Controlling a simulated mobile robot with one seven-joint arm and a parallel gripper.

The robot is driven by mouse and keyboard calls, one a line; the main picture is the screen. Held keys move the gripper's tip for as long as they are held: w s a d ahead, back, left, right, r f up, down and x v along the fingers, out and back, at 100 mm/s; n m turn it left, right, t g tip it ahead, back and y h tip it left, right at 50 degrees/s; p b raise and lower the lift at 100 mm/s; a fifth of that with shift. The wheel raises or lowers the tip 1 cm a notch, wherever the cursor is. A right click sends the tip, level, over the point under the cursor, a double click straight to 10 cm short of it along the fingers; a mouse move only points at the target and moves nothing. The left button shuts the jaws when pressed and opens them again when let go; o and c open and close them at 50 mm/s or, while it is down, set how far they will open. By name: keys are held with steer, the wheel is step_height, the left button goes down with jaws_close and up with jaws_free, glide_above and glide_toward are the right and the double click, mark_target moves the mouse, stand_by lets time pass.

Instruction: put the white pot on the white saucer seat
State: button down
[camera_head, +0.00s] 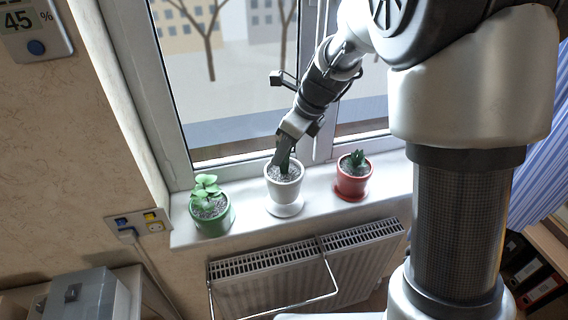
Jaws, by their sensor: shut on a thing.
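The white pot (284,190) holds dark soil and a dark green plant, partly hidden by my gripper. It stands upright at the middle of the windowsill. The white saucer (287,211) shows as a pale disc directly under the pot, its front edge visible. I cannot tell whether the pot's base touches the saucer or hovers just above it. My gripper (284,160) comes down from above and is shut on the white pot at its far rim; the fingertips are hard to make out.
A green pot with a leafy plant (212,217) stands to the left on the windowsill (185,232). A red pot (353,183) on a red saucer (345,196) stands to the right. Window glass is close behind; a radiator (300,270) is below.

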mark_target(284, 161)
step_height(284, 161, down, 4)
steer(key=shift+w+r, duration=0.1)
steer(key=shift+r, duration=0.2)
steer(key=c, duration=1.4)
jaws_free()
steer(key=shift+f, duration=0.2)
steer(key=shift+r, duration=0.1)
steer(key=v, duration=1.1)
steer(key=s+d+r+n+t+h, duration=0.1)
steer(key=s+d+r+n, duration=0.1)
steer(key=s+n, duration=0.5)
steer(key=s+d+r+n+t+h, duration=0.1)
steer(key=s+d+r+n, duration=0.1)
steer(key=s+d+n, duration=0.3)
steer(key=s+d+r+n+t+h, duration=0.1)
steer(key=s+d+r+n, duration=0.2)
steer(key=s+n, duration=0.7)
steer(key=shift+d+n+h+p, duration=0.4)
steer(key=shift+d+n, duration=0.15)
steer(key=shift+n, duration=0.35)
